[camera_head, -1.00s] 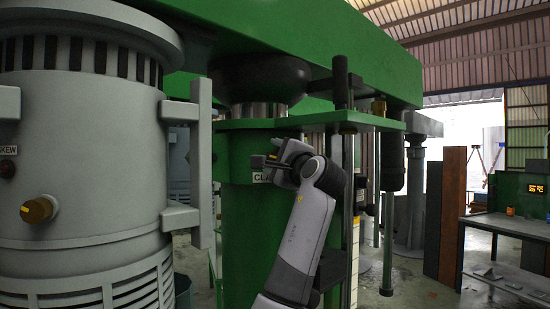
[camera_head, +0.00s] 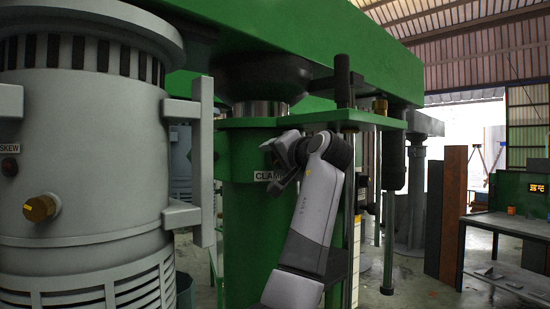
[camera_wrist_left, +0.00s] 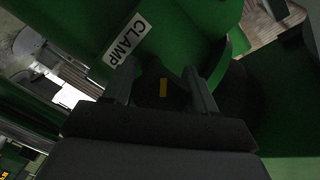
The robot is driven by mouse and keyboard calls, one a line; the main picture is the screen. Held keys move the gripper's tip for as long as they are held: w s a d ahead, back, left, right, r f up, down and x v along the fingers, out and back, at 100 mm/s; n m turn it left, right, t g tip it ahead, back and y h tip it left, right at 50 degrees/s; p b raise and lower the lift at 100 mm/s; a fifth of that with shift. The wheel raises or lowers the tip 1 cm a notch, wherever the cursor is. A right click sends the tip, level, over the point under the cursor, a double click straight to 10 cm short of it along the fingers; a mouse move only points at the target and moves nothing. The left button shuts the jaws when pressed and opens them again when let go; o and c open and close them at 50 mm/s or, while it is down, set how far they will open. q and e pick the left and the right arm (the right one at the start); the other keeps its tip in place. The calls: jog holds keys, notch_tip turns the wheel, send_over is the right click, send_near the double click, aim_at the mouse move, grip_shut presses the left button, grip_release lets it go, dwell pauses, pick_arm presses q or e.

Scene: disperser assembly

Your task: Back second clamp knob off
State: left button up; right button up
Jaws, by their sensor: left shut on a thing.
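The clamp knob (camera_wrist_left: 163,88) is a dark part with a yellow mark, seen between my left gripper's fingers in the left wrist view. My left gripper (camera_head: 278,170) is at the green column beside the white CLAMP label (camera_head: 264,176). In the left wrist view my left gripper (camera_wrist_left: 162,88) is shut on the knob, with one finger on each side. The label (camera_wrist_left: 127,40) shows just beyond the fingers. In the head view the gripper and wrist hide the knob. My right gripper is not in view.
A large grey motor housing (camera_head: 95,150) with a brass knob (camera_head: 40,208) and an upright grey bar (camera_head: 202,160) stands left of the column. A green beam (camera_head: 330,40) runs overhead. Thin vertical rods (camera_head: 388,225) stand behind my arm. A workbench (camera_head: 508,228) is far right.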

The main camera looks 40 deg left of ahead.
pick_arm(q)
jog(key=n, duration=0.2)
jog(key=n+h, duration=0.1)
jog(key=n, duration=0.1)
jog(key=shift+w+d+f+n+h, duration=0.1)
jog(key=shift+w+f+n+h, duration=0.1)
jog(key=shift+n+h, duration=0.15)
jog(key=shift+r+n+t+h, duration=0.1)
jog(key=shift+n+t+h, duration=0.45)
jog(key=shift+n, duration=1)
jog(key=o, duration=0.9)
jog(key=shift+o, duration=0.2)
jog(key=b+v, duration=0.2)
jog(key=v, duration=0.5)
jog(key=shift+d, duration=0.1)
